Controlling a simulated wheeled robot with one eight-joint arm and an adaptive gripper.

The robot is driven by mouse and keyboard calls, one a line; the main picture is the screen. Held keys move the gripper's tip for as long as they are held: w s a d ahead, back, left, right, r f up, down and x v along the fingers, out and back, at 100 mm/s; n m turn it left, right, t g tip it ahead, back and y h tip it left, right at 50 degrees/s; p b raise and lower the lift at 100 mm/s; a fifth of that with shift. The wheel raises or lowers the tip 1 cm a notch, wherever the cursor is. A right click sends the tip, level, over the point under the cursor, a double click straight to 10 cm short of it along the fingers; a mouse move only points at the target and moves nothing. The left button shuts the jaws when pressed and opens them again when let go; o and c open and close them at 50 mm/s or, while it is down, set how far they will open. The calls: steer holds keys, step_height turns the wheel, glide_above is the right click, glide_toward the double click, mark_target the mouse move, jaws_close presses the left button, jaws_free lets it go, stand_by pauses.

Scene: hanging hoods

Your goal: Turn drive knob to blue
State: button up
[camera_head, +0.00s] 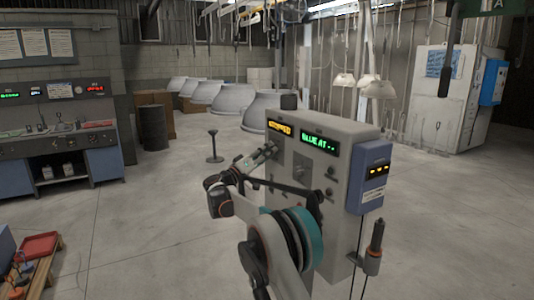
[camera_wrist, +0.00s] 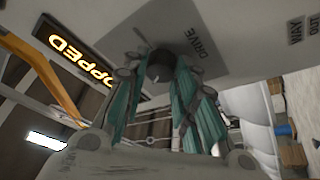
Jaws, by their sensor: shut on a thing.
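The drive knob (camera_wrist: 160,66) is a dark round knob on a grey plate lettered DRIVE (camera_wrist: 203,41) in the wrist view. My gripper (camera_wrist: 158,80) has its teal fingers on either side of the knob and is shut on it. In the head view my arm reaches to the left part of the grey control cabinet (camera_head: 340,150), and the knob is hidden there. An amber display (camera_head: 280,128) on the cabinet seems to read STOPPED; it also shows in the wrist view (camera_wrist: 75,50). A green display (camera_head: 320,142) reads BLUE AT. I cannot make out the knob's pointer or a blue mark.
A blue box (camera_head: 370,180) with amber lights is on the cabinet's right side, above a dark-handled tool in a holder (camera_head: 375,245). A thin stand (camera_head: 214,146) is on the floor behind my arm. A red tray (camera_head: 40,246) is at the lower left. The floor between is clear.

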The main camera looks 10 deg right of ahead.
steer(key=shift+f, duration=0.1)
steer(key=o, duration=1)
steer(key=shift+o, duration=0.2)
steer(key=shift+a, duration=0.1)
steer(key=v, duration=1.1)
steer(key=shift+s+a, duration=0.2)
steer(key=shift+a, duration=0.15)
steer(key=shift+f, duration=0.1)
